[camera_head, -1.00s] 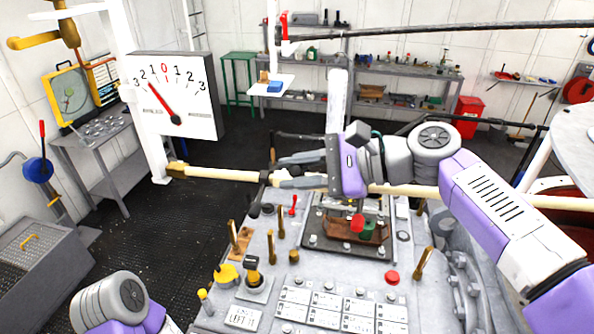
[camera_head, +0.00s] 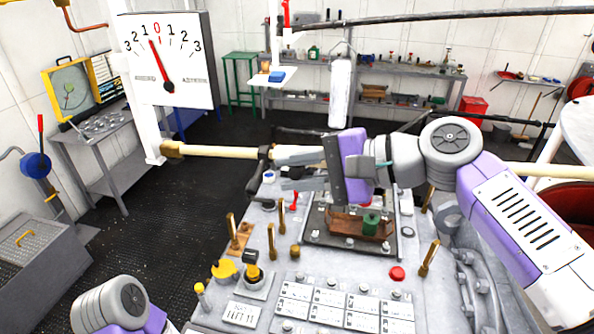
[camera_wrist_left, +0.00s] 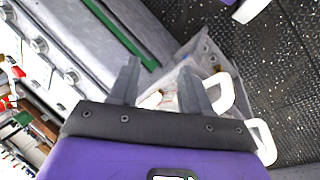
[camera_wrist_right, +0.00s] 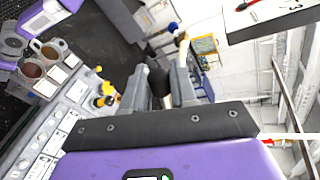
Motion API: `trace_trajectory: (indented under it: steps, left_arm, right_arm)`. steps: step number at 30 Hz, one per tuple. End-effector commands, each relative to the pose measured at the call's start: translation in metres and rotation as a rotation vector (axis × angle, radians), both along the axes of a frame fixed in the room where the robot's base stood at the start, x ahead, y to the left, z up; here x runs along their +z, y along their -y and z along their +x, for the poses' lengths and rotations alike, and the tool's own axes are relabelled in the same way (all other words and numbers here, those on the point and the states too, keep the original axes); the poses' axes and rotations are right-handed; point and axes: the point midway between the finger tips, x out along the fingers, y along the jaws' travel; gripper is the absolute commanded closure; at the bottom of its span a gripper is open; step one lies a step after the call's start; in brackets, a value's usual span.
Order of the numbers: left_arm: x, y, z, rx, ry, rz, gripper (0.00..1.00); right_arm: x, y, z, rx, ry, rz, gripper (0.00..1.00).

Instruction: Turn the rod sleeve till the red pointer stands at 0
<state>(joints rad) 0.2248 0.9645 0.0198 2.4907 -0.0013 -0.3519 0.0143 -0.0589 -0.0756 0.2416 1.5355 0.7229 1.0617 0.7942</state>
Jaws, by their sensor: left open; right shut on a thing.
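The white dial board (camera_head: 192,55) stands at the upper left of the head view. Its red pointer (camera_head: 159,62) leans left of 0, between 0 and the left 1, nearer that 1. A pale rod (camera_head: 215,152) with a brass end runs across the view. A dark sleeve (camera_head: 265,157) with a lever sits around it. My right gripper (camera_head: 277,170) is shut on the sleeve. The right wrist view shows a dark part (camera_wrist_right: 158,80) between its fingers; the exact contact is hidden. My left gripper (camera_wrist_left: 160,84) is open and empty in the left wrist view.
Below the rod is a grey console with upright brass pins (camera_head: 272,240), a yellow-black knob (camera_head: 252,262), a red button (camera_head: 397,273) and white label plates (camera_head: 330,297). A dark overhead bar (camera_head: 430,18) crosses the top. Dark floor (camera_head: 185,235) left of the console is clear.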

Motion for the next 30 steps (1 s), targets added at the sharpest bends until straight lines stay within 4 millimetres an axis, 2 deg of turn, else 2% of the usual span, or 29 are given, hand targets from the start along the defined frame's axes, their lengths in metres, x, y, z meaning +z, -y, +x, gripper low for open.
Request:
trace_trajectory:
  steps: [1,2,5,16,24,30]
  left_arm:
    - [0.000,0.000,0.000,0.000,0.000,0.000,0.52]
    - [0.000,0.000,0.000,0.000,0.000,0.000,0.52]
    - [0.000,0.000,0.000,0.000,0.000,0.000,0.52]
    - [0.000,0.000,0.000,0.000,0.000,0.000,0.52]
    - [-0.003,0.000,0.000,0.000,0.000,0.000,0.52]
    - [-0.003,0.000,0.000,0.000,0.000,0.000,0.52]
  right_arm:
    - [0.002,0.001,0.001,-0.005,0.007,0.001,1.00]
    - [0.002,0.001,0.001,-0.005,0.007,0.001,0.70]
    - [0.002,0.001,0.001,-0.004,0.006,0.002,0.55]
    - [0.003,0.006,-0.001,-0.004,0.004,0.003,0.54]
    - [0.018,0.044,-0.017,-0.008,0.006,0.004,0.54]
    - [0.025,0.064,-0.025,-0.006,0.005,0.002,0.54]
